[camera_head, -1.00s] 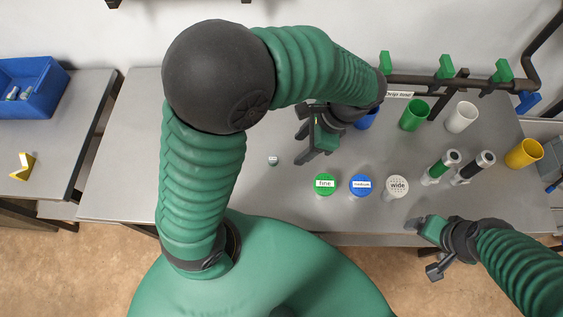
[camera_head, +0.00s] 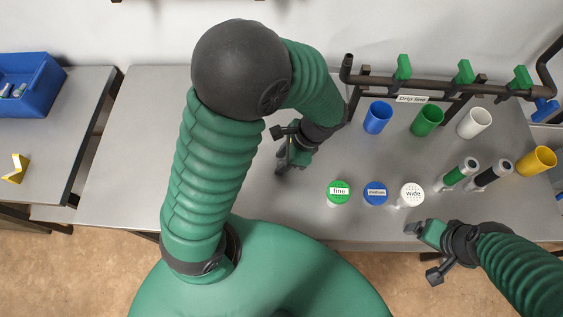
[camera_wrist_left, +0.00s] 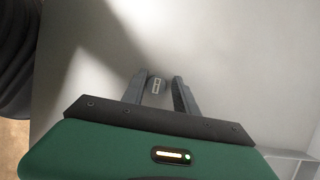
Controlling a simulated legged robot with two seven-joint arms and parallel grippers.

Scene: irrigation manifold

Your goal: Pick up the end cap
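The end cap (camera_wrist_left: 156,85) is a small grey piece with a pale label in the left wrist view. It lies between the fingertips of my left gripper (camera_wrist_left: 159,88), closer to the left finger. A gap shows on the right side, so the fingers are open around it. In the head view my left gripper (camera_head: 284,160) is low over the grey table (camera_head: 130,150) and hides the end cap. My right gripper (camera_head: 428,252) is open and empty near the table's front edge.
Green (camera_head: 339,192), blue (camera_head: 376,193) and white (camera_head: 412,193) lidded pots stand right of my left gripper. Behind them are blue (camera_head: 377,118), green (camera_head: 428,120) and white (camera_head: 474,123) cups below the drip line pipe (camera_head: 440,86). The table's left part is clear.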

